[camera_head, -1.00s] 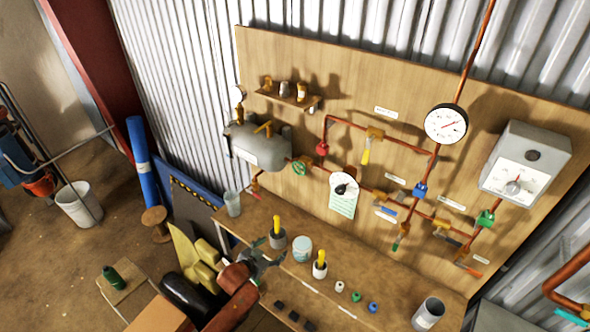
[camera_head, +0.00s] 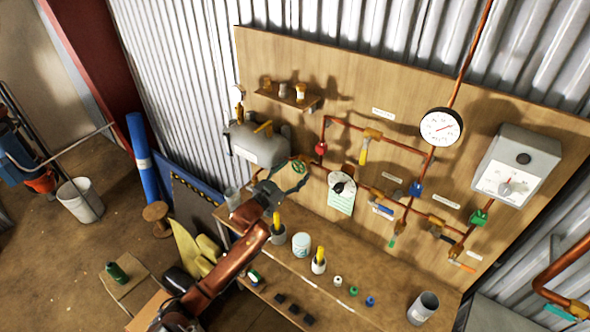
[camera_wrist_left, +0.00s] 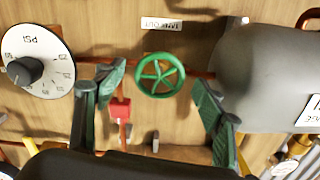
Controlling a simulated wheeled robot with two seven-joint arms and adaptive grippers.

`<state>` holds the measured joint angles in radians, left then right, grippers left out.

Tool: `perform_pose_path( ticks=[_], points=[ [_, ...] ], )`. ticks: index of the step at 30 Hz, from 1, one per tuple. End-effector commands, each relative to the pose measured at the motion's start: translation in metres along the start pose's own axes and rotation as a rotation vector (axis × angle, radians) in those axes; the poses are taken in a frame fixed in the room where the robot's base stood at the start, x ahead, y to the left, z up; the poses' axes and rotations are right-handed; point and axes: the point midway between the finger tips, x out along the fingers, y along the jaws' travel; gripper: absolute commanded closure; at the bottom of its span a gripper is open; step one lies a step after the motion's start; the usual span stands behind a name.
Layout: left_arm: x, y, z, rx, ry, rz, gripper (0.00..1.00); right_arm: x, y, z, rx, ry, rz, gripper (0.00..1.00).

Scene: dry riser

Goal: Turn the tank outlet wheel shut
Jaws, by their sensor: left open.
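The tank outlet wheel is a small green spoked handwheel (camera_head: 299,166) on the copper pipe just right of the grey tank (camera_head: 258,145). In the left wrist view the wheel (camera_wrist_left: 160,75) is face-on near the top middle, with the tank (camera_wrist_left: 270,75) at right. My left gripper (camera_head: 282,179) is open and empty, just in front of and below the wheel. In the wrist view its green-padded fingers (camera_wrist_left: 161,84) stand on either side of the wheel, with visible gaps. I cannot tell the remaining depth.
A round dial (camera_head: 341,186) with a paper tag hangs right of the wheel. Below, the bench (camera_head: 330,290) carries cups and small parts. A little shelf (camera_head: 289,97) with jars is above the tank.

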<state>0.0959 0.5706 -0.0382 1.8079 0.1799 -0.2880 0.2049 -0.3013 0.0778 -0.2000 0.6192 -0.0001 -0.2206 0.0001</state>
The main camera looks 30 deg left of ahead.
Motion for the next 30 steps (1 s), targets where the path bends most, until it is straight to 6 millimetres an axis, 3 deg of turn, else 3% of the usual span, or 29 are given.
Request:
perform_pose_path(
  ticks=[12,30],
  points=[
    [0.0085,0.0007,0.0007,0.000,-0.001,0.001,0.38,-0.0016,0.0022,-0.0006,-0.001,0.001,0.002,0.60],
    [0.0083,0.0006,0.0006,0.000,-0.001,0.001,0.78,-0.0017,0.0034,-0.0018,-0.002,0.003,0.003,0.60]
  ],
)
